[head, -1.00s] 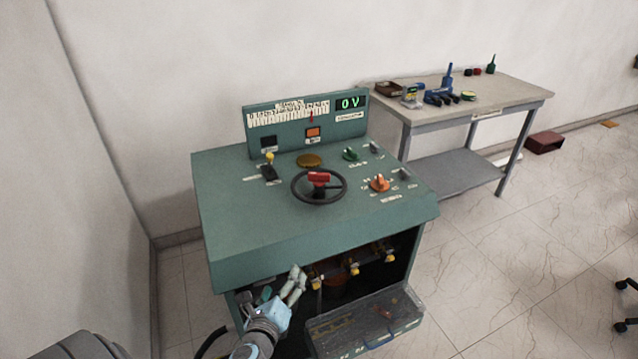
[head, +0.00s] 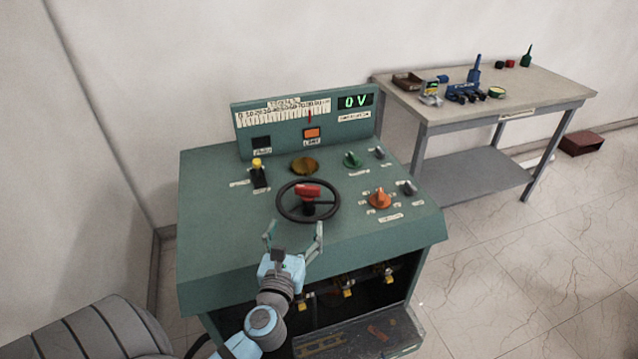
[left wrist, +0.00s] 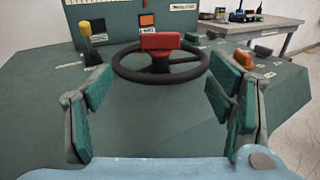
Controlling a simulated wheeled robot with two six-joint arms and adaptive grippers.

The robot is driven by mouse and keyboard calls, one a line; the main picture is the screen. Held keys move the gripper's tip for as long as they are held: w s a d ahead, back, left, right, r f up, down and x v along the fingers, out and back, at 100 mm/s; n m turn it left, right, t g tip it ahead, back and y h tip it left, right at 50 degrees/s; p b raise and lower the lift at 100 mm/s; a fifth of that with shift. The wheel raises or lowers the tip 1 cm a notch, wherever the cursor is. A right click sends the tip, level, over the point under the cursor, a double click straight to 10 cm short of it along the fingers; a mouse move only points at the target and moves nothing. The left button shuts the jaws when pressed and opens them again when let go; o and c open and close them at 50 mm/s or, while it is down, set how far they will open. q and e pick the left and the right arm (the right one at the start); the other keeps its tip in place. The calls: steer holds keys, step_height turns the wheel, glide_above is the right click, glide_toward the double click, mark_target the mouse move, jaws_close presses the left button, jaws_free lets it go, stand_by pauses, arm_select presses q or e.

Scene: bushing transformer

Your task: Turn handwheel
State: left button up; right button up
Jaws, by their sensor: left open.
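The handwheel (head: 284,211) is a black ring with a red hub piece (head: 308,191) on the sloping top of the green console. It also shows in the left wrist view as a black rim (left wrist: 190,75) below the red piece (left wrist: 160,41). My left gripper (head: 294,235) is open and empty, on the near side of the wheel. In the left wrist view its two fingers (left wrist: 168,95) stand wide apart, with the wheel ahead between them and not gripped. My right gripper is not in view.
The green console (head: 225,225) carries a yellow-tipped lever (head: 258,170), an orange knob (head: 380,198), a green knob (head: 352,159) and a display (head: 355,101) reading 0 V. An open bay with a tray (head: 365,338) lies below. A workbench (head: 520,97) with tools stands at right.

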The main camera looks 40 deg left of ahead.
arm_select(q)
glide_toward(307, 190)
steer(key=w+a, duration=0.1)
steer(key=w, duration=0.1)
steer(key=shift+w+a+r+t, duration=0.1)
steer(key=shift+w+a+t, duration=0.2)
steer(key=shift+w+a, duration=0.05)
steer(key=x, duration=0.5)
steer(key=shift+w+f+b, duration=0.3)
steer(key=shift+w+f, duration=0.05)
steer(key=shift+f, duration=0.05)
steer(key=shift+w+a+r, duration=0.1)
steer(key=shift+w+a, duration=0.1)
steer(key=shift+w, duration=0.15)
steer(key=shift+s+r, duration=0.1)
steer(key=shift+s, duration=0.05)
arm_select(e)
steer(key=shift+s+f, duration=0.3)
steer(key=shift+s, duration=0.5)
arm_select(q)
steer(key=shift+c, duration=0.6)
steer(key=c, duration=1.6)
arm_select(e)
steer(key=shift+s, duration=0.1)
